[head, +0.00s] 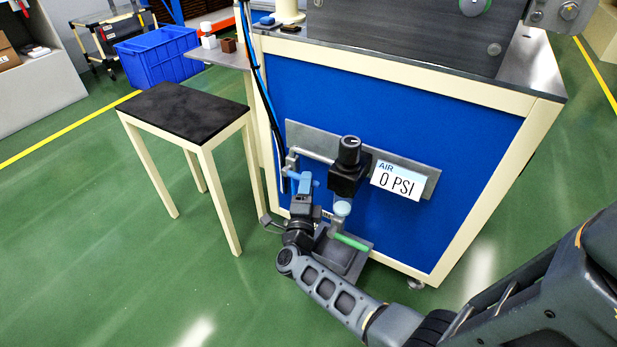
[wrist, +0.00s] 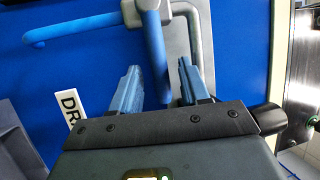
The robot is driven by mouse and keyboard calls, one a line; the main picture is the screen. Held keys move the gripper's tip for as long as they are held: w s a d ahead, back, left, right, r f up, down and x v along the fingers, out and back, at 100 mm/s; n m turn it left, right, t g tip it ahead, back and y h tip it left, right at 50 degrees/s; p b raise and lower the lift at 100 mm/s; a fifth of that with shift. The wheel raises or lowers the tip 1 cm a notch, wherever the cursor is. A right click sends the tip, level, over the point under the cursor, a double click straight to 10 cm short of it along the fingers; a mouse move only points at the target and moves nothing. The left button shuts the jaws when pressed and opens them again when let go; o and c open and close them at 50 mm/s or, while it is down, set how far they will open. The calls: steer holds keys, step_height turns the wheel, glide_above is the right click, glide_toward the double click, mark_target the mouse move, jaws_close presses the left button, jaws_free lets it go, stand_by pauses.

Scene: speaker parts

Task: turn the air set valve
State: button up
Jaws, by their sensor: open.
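The air set has a black regulator knob (head: 349,150) on a grey plate (head: 420,176) on the blue panel, beside a sign (head: 397,181) reading "AIR 0 PSI". In the wrist view a blue valve handle (wrist: 152,45) hangs from a grey pipe (wrist: 196,30), and a blue bar (wrist: 75,30) runs to its left. My gripper (wrist: 158,65) is open, with one blue finger on each side of the handle's lower part. I cannot tell whether either finger touches it. In the head view my gripper (head: 302,188) is at the pipe's left end, where blue finger and handle parts overlap.
A green handle (head: 350,242) sits just right of my gripper, below the regulator. A black-topped stand (head: 185,108) is at left, with a blue crate (head: 157,58) behind it. Dark hoses run down the panel's left edge. Green floor is clear at lower left.

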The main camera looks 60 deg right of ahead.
steer(key=shift+x, duration=1.9)
steer(key=shift+c, duration=0.3)
jaws_close()
